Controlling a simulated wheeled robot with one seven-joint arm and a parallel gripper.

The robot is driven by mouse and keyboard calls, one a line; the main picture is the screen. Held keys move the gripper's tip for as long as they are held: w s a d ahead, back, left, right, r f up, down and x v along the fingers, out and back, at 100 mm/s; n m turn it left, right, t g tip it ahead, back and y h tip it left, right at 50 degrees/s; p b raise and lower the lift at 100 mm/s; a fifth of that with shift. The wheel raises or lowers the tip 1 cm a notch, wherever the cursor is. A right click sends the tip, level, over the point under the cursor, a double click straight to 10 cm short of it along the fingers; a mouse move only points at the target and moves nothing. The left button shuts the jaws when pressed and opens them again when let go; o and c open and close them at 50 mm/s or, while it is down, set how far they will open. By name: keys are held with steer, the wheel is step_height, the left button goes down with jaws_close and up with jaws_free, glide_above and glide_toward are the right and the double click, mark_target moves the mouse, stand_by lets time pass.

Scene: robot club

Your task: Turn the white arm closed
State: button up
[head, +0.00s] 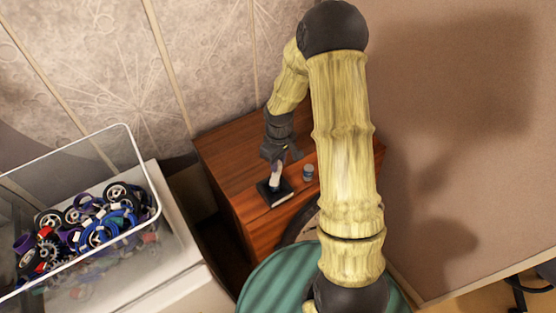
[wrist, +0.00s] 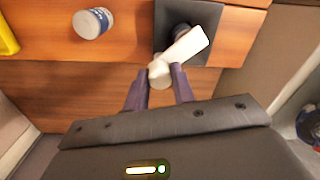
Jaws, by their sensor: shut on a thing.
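The white arm (wrist: 184,46) is a flat lever on a dark square base (wrist: 212,16), which sits on a wooden cabinet top. My gripper (wrist: 160,76) is shut on the rounded near end of the white arm in the wrist view, one dark finger on each side. The arm slants from that end up to the right across the base. In the head view my gripper (head: 275,158) reaches down over the white arm (head: 275,176), and the dark base (head: 272,192) shows below it. The fingers partly hide the held end.
A small blue and white can (head: 308,172) stands right of the base; it also shows in the wrist view (wrist: 92,23). A yellow thing (wrist: 6,36) is at the wrist view's left edge. A clear bin (head: 75,220) of wheels and gears stands left. The wall is behind.

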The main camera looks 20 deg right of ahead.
steer(key=shift+w+r, duration=0.1)
stand_by(0.3)
steer(key=o, duration=1)
step_height(320, 180, up, 17)
steer(key=b, duration=0.1)
steer(key=shift+r, duration=0.15)
steer(key=shift+d, duration=0.1)
steer(key=s+f+m+t, duration=0.2)
steer(key=s+m, duration=0.5)
steer(key=s, duration=0.7)
steer(key=shift+s+a+f+t, duration=0.2)
steer(key=shift+s+f+t, duration=0.05)
steer(key=shift+s+t, duration=0.15)
